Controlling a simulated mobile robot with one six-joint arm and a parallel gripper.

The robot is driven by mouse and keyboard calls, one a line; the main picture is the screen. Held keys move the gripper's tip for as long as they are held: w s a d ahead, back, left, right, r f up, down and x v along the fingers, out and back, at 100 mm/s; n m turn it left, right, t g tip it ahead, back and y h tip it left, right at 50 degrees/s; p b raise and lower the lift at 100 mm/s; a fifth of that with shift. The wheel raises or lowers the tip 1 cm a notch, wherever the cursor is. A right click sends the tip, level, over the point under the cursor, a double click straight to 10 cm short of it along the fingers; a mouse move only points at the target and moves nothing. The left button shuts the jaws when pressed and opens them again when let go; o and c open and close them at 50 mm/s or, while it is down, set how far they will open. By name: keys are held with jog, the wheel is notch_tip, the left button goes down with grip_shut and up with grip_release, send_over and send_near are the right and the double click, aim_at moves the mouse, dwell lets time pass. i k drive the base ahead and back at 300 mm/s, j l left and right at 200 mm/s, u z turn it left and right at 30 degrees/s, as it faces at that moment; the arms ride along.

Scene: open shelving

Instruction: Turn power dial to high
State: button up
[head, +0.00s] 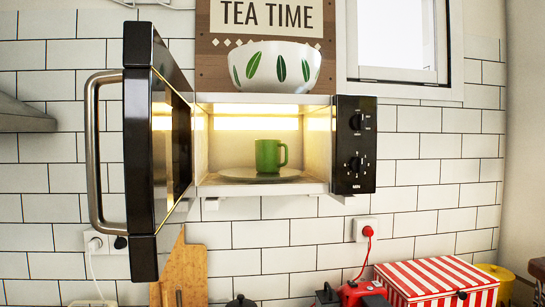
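A microwave is mounted on the wall, with its door (150,150) swung wide open to the left and its inside lit. Its black control panel (354,184) is on the right and carries two dark dials. The upper dial (356,121) has small marks beside it, too small to read. The lower dial (355,164) has a ring of white marks, with "MIN" printed below. I cannot read which setting either dial points to. A green mug (269,156) stands on the glass plate (240,175) inside. My gripper is not in view.
A white bowl with green leaves (275,67) sits on top of the microwave. The open door's metal handle (92,150) sticks out left. Below are a wooden board (182,270), a red plug in an outlet (367,230) and a red-striped box (440,278). Space right of the panel is clear.

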aim_at(359, 121)
jog(key=i+j, duration=0.3)
jog(key=j, duration=0.15)
jog(key=i+j+u, duration=0.1)
jog(key=i+j, duration=0.2)
jog(key=j, duration=0.15)
